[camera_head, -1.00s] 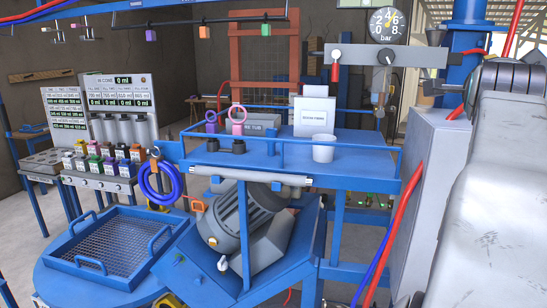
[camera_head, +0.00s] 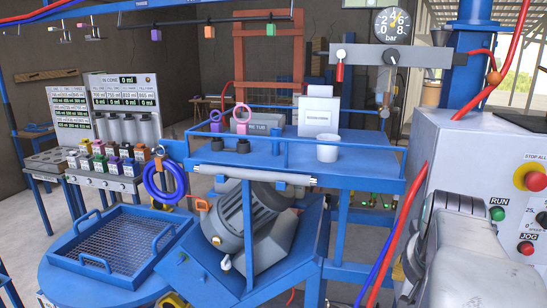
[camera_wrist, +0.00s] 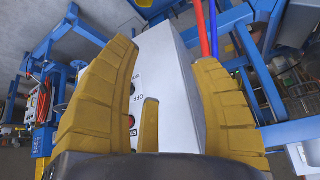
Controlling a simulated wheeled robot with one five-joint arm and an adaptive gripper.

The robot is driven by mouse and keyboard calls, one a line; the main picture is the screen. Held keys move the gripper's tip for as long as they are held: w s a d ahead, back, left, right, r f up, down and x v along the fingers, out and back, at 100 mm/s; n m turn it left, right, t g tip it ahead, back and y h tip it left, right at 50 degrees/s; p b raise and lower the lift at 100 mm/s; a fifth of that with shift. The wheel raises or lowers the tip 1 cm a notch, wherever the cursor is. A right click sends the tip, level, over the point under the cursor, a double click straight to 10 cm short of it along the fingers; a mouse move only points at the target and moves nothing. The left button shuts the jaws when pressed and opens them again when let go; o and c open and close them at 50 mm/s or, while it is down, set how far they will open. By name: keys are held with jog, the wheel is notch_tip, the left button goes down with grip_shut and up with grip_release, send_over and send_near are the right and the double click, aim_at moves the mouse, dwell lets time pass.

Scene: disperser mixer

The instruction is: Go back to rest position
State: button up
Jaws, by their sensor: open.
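My gripper (camera_wrist: 150,105) shows in the wrist view with its yellow ribbed fingers spread apart. It is open and nothing is between the fingers. Beyond the fingers stands the grey control box (camera_wrist: 165,75), with part of its buttons hidden behind a finger. In the head view my gripper is out of sight, and my grey arm stands at the lower right in front of the control box (camera_head: 470,160).
The control box has a green RUN button (camera_head: 497,214) and a red stop button (camera_head: 535,179). Left of it is a blue bench (camera_head: 365,165) with a white cup (camera_head: 327,148). Red and blue hoses (camera_head: 412,190) hang between them. A blue mesh tray (camera_head: 75,258) stands at lower left.

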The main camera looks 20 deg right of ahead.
jog(key=a+f+n+y, duration=0.2)
jog(key=a+f+n, duration=0.2)
jog(key=a, duration=0.9)
jog(key=a+f+n+t+y+b, duration=0.1)
jog(key=a+f+n+y, duration=0.2)
jog(key=a, duration=1)
notch_tip(320, 180, down, 3)
jog(key=n, duration=0.4)
jog(key=shift+s+r, duration=0.2)
jog(key=shift+s, duration=0.1)
